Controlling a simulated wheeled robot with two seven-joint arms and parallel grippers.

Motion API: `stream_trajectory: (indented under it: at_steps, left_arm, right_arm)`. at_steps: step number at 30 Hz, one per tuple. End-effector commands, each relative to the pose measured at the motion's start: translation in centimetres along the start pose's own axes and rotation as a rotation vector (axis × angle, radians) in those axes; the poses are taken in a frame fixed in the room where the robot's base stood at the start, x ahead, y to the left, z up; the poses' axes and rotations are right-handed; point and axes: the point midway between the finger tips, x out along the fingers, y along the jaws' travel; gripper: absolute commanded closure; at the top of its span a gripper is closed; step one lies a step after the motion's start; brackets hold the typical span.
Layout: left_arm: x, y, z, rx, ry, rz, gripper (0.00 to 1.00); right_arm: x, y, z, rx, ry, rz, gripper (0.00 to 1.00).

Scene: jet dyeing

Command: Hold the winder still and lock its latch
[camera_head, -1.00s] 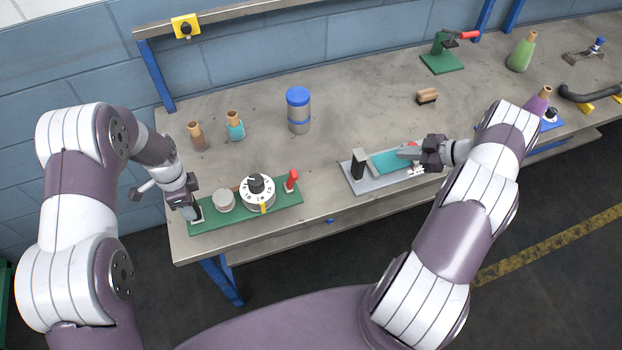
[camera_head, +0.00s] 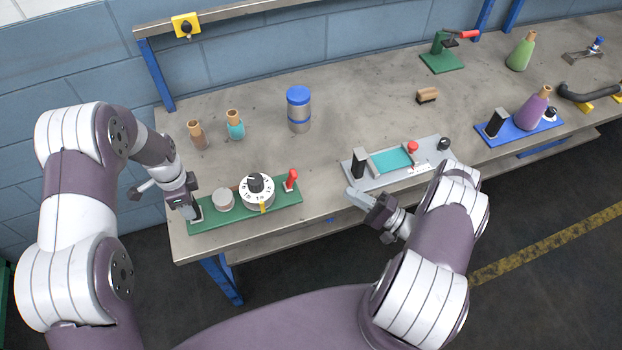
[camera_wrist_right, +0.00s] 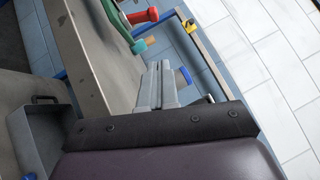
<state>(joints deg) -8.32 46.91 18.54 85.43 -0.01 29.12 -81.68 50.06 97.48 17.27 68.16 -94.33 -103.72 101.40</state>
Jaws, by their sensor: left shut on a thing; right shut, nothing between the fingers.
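The winder (camera_head: 240,208) is a green board at the table's front left. It carries a grey disc (camera_head: 223,200), a white dial with a dark knob (camera_head: 257,188) and a yellow mark at its front. A red upright lever (camera_head: 291,179), which looks like the latch, stands at its right end. My left gripper (camera_head: 193,212) is shut at the board's left end on a part that its fingers mostly hide. My right gripper (camera_head: 353,194) is shut and empty, right of the winder near the table's front edge. Its fingers (camera_wrist_right: 158,85) show in the right wrist view, clear of the red lever (camera_wrist_right: 145,15).
A grey fixture with a teal plate (camera_head: 391,161) lies right of the winder, behind my right gripper. A blue-lidded canister (camera_head: 298,110) and two small bottles (camera_head: 235,125) stand behind the winder. A blue board (camera_head: 520,131) with a purple flask sits further right.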

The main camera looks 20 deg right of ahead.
Motion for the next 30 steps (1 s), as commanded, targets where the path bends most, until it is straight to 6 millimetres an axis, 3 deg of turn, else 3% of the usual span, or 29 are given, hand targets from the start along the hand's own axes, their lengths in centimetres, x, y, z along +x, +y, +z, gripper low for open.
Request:
stream_trajectory:
  at_steps: [13, 15, 22, 30]
  left_arm:
    - [-0.1, 0.0, 0.0, 0.000, 0.000, -0.001, 0.85]
    - [-0.1, 0.0, 0.0, 0.000, 0.000, -0.001, 0.85]
    - [0.0, 0.0, 0.0, 0.000, 0.000, -0.001, 0.85]
    - [-0.1, 0.0, 0.0, 0.000, 0.000, -0.001, 0.85]
  right_arm:
    - [9.2, 0.0, 0.1, -0.002, -0.007, 0.002, 1.00]
    - [10.2, 0.0, 0.9, 0.001, -0.005, 0.002, 1.00]
    - [11.8, 0.0, 2.7, -0.001, -0.003, 0.001, 1.00]
    - [12.0, 0.0, 2.9, -0.002, -0.001, 0.001, 1.00]
